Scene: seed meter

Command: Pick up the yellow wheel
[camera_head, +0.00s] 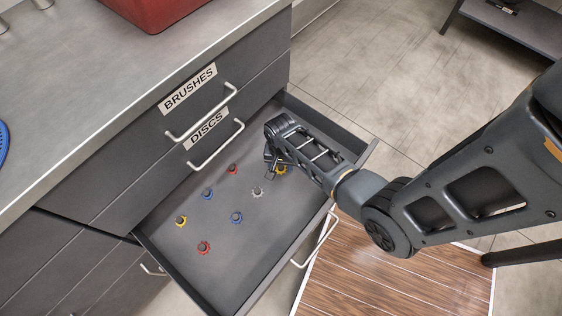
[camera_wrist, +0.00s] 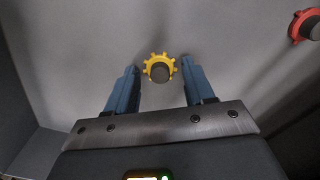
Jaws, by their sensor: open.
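A yellow toothed wheel with a dark round hub (camera_wrist: 160,68) lies on the drawer floor, between and slightly beyond my fingertips in the wrist view. In the head view this yellow wheel (camera_head: 281,169) shows partly beside my gripper (camera_head: 272,160), which is inside the open drawer near its right end. My gripper (camera_wrist: 160,80) is open and holds nothing; its blue fingers stand on either side of the wheel with gaps. Another yellow wheel (camera_head: 181,221) lies at the drawer's left part.
The open drawer (camera_head: 225,265) also holds red, blue and grey wheels, such as a red one (camera_wrist: 304,25) and a grey one (camera_head: 257,192). The drawer walls are close to my gripper. Closed drawers with handles (camera_head: 203,112) stand behind it.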

